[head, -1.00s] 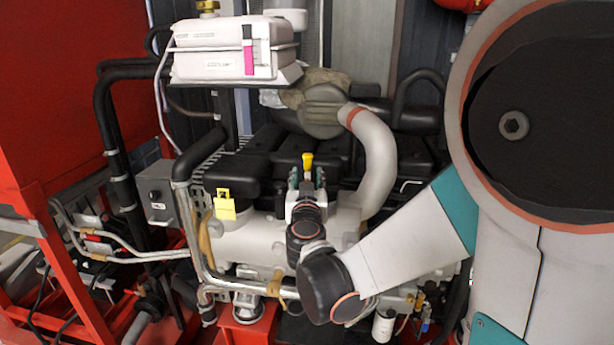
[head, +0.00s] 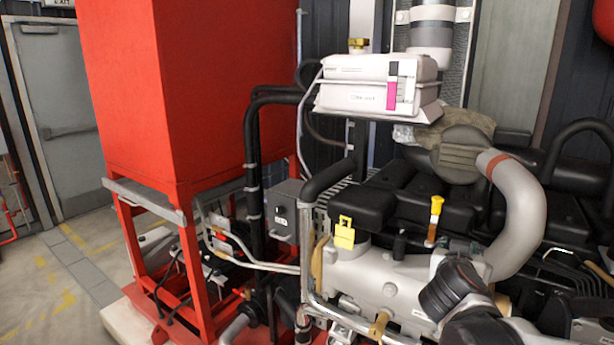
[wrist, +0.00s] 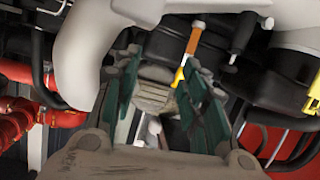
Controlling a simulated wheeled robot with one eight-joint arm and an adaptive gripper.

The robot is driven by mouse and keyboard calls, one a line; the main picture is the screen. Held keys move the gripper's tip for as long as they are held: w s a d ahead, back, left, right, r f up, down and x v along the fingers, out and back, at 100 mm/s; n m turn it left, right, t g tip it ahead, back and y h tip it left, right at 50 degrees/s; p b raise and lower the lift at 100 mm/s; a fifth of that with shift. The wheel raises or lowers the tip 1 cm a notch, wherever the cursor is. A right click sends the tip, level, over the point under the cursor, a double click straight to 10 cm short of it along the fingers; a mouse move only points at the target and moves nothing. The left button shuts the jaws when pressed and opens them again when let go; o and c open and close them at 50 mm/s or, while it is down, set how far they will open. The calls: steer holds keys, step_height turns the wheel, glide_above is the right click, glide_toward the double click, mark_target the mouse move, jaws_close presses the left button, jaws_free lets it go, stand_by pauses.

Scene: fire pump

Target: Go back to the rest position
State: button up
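My gripper (wrist: 162,75) shows in the wrist view with its two green-padded fingers apart and nothing held between them. A small yellow-and-orange handle (wrist: 192,45) stands beyond the fingers, toward the right finger. In the head view the same handle (head: 436,206) stands upright on the engine (head: 375,275). My dark wrist (head: 452,288) is at the lower right, below and right of the handle. The fingers are mostly hidden there.
A red tank on a red frame (head: 170,90) stands left of the engine. A white box (head: 375,85) sits above the engine. A thick grey pipe (head: 520,215) curves close to my arm on the right. Open floor (head: 60,290) and a grey door (head: 60,90) are at far left.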

steer(key=s+a+f+n+g+y, duration=0.2)
steer(key=s+a, duration=0.4)
steer(key=s, duration=0.3)
steer(key=s+a+f+n+g+y+b, duration=0.1)
steer(key=s+a+f+n+g+y, duration=0.2)
steer(key=s, duration=0.7)
steer(key=a+f+y, duration=0.2)
steer(key=a+f, duration=0.1)
steer(key=f, duration=0.1)
steer(key=shift+s, duration=0.25)
